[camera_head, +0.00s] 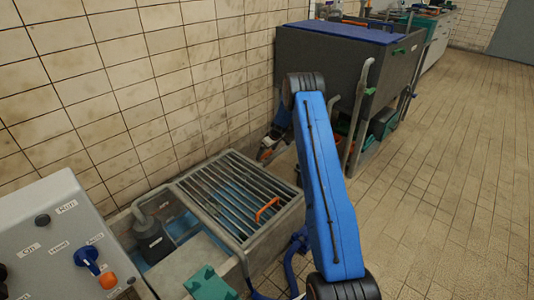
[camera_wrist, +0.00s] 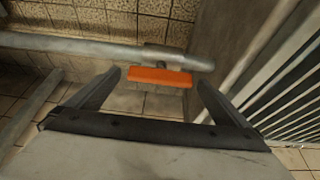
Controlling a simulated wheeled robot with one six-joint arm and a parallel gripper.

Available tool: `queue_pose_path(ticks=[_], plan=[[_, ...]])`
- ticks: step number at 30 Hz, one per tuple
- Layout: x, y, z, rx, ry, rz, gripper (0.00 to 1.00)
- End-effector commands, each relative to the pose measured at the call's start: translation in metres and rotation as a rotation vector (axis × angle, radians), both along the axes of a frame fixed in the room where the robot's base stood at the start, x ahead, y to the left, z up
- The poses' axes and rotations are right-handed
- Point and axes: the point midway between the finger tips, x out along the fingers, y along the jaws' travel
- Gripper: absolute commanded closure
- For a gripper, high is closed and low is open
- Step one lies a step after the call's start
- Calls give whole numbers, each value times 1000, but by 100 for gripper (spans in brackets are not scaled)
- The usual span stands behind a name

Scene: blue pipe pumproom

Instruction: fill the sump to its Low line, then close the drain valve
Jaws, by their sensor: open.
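In the wrist view, my gripper (camera_wrist: 158,80) is open, with one finger on each side of an orange handle (camera_wrist: 160,76). The handle lies crosswise on a grey pipe fitting; no contact with the fingers shows. In the head view, the sump (camera_head: 245,250) stands by the wall at lower left, partly under a metal grate (camera_head: 225,190). Blue water (camera_head: 180,226) shows in its open part and through the bars. I cannot make out a Low line. My fingers are not clear in the head view, where my blue arm reaches toward the wall behind the grate.
An orange loop handle (camera_head: 267,209) is on the grate. A dark pump (camera_head: 153,240) sits in the sump's open part. A control box (camera_head: 55,245) with a blue knob stands at lower left. A dark tank (camera_head: 330,75) is beyond my arm. The tiled floor at right is clear.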

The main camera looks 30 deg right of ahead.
Motion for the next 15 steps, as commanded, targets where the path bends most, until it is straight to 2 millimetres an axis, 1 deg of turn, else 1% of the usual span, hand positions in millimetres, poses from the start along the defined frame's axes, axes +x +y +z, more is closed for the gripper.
queue_pose_path(ticks=[7,8,9,11,12,15], plan=[[0,0,0,0,0,0,0],[0,0,0,0,0,0,7],[0,0,0,0,0,0,17],[0,0,0,0,0,0,31],[0,0,0,0,0,0,41],[0,0,0,0,0,0,41]])
